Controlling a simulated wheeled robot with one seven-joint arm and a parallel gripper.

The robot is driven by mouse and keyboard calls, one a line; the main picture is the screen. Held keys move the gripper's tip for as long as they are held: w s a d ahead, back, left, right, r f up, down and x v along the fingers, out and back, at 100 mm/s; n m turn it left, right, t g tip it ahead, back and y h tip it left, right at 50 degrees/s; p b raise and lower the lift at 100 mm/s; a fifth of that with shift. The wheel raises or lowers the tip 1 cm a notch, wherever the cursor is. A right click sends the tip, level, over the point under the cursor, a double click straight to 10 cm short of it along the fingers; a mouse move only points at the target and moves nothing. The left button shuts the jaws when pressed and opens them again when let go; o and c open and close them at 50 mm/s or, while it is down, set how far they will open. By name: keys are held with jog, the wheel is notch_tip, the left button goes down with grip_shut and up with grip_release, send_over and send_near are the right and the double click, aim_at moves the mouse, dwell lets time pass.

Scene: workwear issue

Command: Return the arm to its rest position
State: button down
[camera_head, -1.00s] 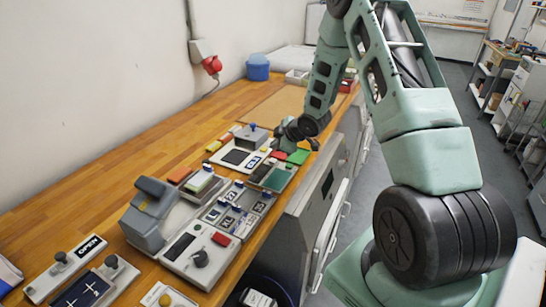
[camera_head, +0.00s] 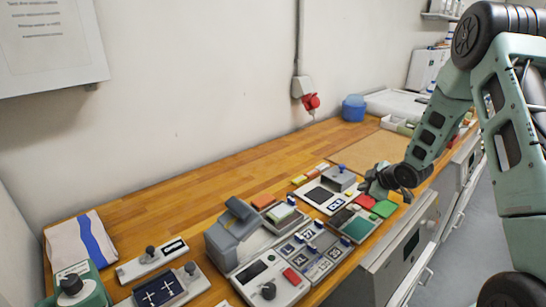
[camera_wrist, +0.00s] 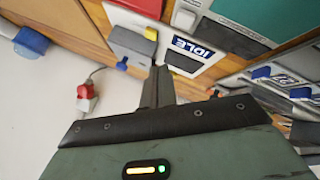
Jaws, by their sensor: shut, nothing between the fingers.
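My arm reaches in from the right of the head view. My gripper (camera_head: 366,190) is low over the wooden bench (camera_head: 200,182), beside a white panel (camera_head: 318,196) and the red and green pads (camera_head: 384,208). In the wrist view my gripper (camera_wrist: 158,72) shows as dark fingers closed together with nothing held. Near the fingertips there, a grey box (camera_wrist: 132,44) and a label reading IDLE (camera_wrist: 190,47) show. Whether the fingers touch anything is unclear.
A grey device (camera_head: 232,232) and a panel with tag-marked tiles (camera_head: 312,250) stand at the front. A blue tub (camera_head: 354,108) and red wall plug (camera_head: 311,101) are farther back. A folded cloth (camera_head: 80,246) lies at left. The bench's back strip is clear.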

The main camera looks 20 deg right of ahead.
jog(key=s+a+r+m+g+b, duration=0.1)
jog(key=s+a+r, duration=0.2)
jog(key=a, duration=0.6)
jog(key=s+a+r+g, duration=0.2)
jog(key=s+a+r, duration=0.1)
jog(key=a, duration=0.5)
jog(key=s+a+r+m+g+b, duration=0.1)
jog(key=s+a+r, duration=0.2)
jog(key=a, duration=0.6)
jog(key=s+a+r+g, duration=0.1)
jog(key=s+a, duration=0.3)
jog(key=s, duration=0.5)
jog(key=s+a+r+g, duration=0.1)
jog(key=s+a, duration=0.3)
jog(key=s, duration=0.4)
jog(key=s+a+r+g, duration=0.1)
jog(key=s+a+g, duration=0.2)
jog(key=s, duration=0.6)
jog(key=shift+s+a+r+b, duration=0.3)
jog(key=shift+a+b, duration=0.1)
jog(key=shift+b, duration=0.05)
